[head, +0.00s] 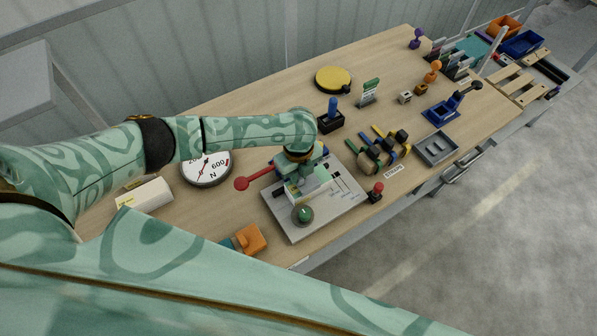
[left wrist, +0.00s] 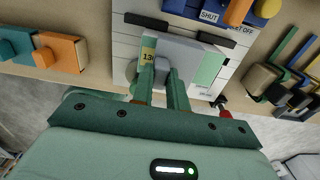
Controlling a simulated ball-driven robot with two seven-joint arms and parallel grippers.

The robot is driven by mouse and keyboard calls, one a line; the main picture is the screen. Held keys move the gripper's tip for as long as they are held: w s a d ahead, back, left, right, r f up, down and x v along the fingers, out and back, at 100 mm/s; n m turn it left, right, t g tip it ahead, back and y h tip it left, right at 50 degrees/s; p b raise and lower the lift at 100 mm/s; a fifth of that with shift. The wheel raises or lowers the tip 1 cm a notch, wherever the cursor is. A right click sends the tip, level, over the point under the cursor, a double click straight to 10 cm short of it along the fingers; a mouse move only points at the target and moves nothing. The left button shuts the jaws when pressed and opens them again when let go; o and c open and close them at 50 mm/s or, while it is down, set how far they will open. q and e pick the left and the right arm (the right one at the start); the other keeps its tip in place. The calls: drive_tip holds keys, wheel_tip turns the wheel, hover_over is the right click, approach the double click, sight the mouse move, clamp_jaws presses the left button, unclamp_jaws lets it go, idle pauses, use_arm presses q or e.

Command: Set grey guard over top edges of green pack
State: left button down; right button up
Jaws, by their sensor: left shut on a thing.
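In the left wrist view, a pale grey piece (left wrist: 190,48), which looks like the grey guard, lies at my left gripper (left wrist: 162,78). The gripper is shut on it. A light green face (left wrist: 212,68), which looks like the green pack, shows right beside the grey. In the head view my left gripper (head: 300,168) points down over the light board, and the pale green block (head: 318,177) shows just below it. My fingers and hand hide part of both, so I cannot tell how far the grey sits over the green edges. My right gripper is out of view.
A round dial (head: 206,168) and a white box (head: 146,195) stand left. An orange block (head: 249,238) is near the front edge. Clamps (head: 385,150) stand right.

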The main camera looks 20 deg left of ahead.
sight(299, 176)
use_arm(q)
drive_tip(key=shift+f+b, duration=0.6)
drive_tip(key=shift+f, duration=0.5)
drive_tip(key=c, duration=1.3)
unclamp_jaws()
drive_tip(key=shift+r, duration=0.15)
wheel_tip(299, 176, up, 16)
drive_tip(key=p, duration=0.4)
